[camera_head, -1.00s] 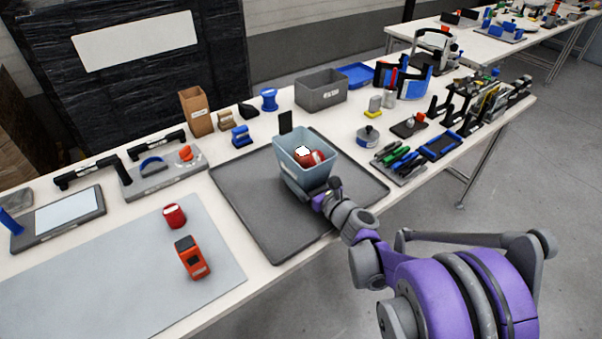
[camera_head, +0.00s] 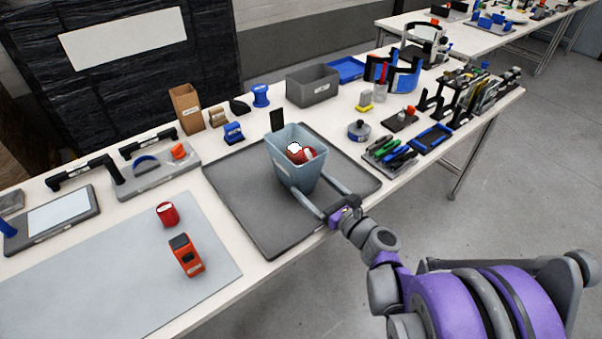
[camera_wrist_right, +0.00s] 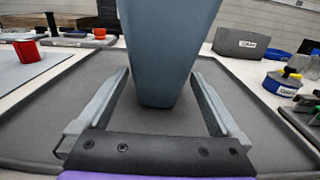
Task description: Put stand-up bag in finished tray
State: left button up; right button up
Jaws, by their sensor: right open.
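The stand-up bag (camera_head: 290,175) is a blue-grey, tapered, open-topped container with red and white items inside. It stands upright on the large dark grey tray (camera_head: 240,210), towards its back; I take this to be the finished tray. My right gripper (camera_head: 311,181) is open, low over the tray on the bag's near side. In the right wrist view, its two long fingers (camera_wrist_right: 160,75) lie left and right of the bag's lower part (camera_wrist_right: 165,60), with gaps visible beside its base. The far side of the bag is hidden. My left gripper is not in view.
A red can-like item (camera_head: 167,214) and an orange-red device (camera_head: 186,255) sit on the light grey mat (camera_head: 100,275) at left. A grey bin (camera_head: 313,87) stands behind the tray. The tray's front left is bare.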

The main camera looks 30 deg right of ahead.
jog(key=shift+s+d, duration=0.15)
jog(key=shift+s, duration=1.6)
